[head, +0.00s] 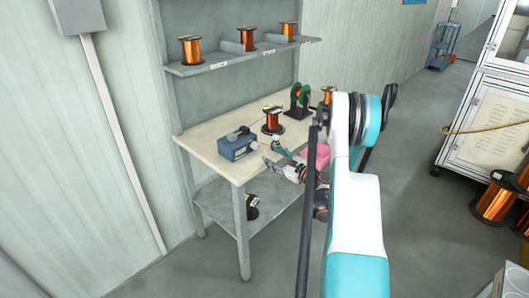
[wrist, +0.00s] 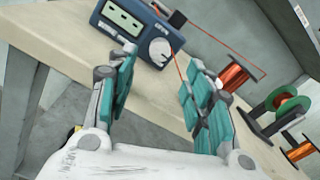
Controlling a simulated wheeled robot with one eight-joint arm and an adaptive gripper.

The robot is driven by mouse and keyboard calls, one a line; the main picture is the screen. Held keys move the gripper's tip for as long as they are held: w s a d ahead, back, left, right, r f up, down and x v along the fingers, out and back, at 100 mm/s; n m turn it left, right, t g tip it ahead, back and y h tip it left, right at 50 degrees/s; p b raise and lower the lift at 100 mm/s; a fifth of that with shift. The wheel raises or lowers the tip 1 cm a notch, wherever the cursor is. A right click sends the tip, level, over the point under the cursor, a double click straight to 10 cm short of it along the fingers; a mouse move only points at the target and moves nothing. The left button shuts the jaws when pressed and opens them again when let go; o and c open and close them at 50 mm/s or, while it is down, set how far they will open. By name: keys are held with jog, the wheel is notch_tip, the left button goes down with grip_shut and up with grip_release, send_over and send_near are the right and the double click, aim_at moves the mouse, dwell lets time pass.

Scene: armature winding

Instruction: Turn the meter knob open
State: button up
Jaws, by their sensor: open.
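The blue meter (head: 237,144) sits on the workbench near its left front edge in the head view. In the wrist view the meter (wrist: 137,27) shows its front, with a display panel at left and a round pale knob (wrist: 159,50) at right. My gripper (head: 269,154) is to the right of the meter in the head view. In the wrist view my gripper (wrist: 162,68) is open, with teal finger pads apart. The knob shows beyond the gap between the fingertips, and the gripper appears apart from it. Nothing is between the fingers.
A copper spool (head: 272,122) stands on the bench behind the meter, with a green spool (head: 299,97) beyond. A pink object (head: 318,154) is partly hidden by my arm. A shelf (head: 235,58) holding spools is above the workbench (head: 196,143). A thin red wire (wrist: 184,77) runs near the fingers.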

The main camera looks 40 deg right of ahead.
jog(key=shift+s+d, duration=0.1)
jog(key=shift+s, duration=1.55)
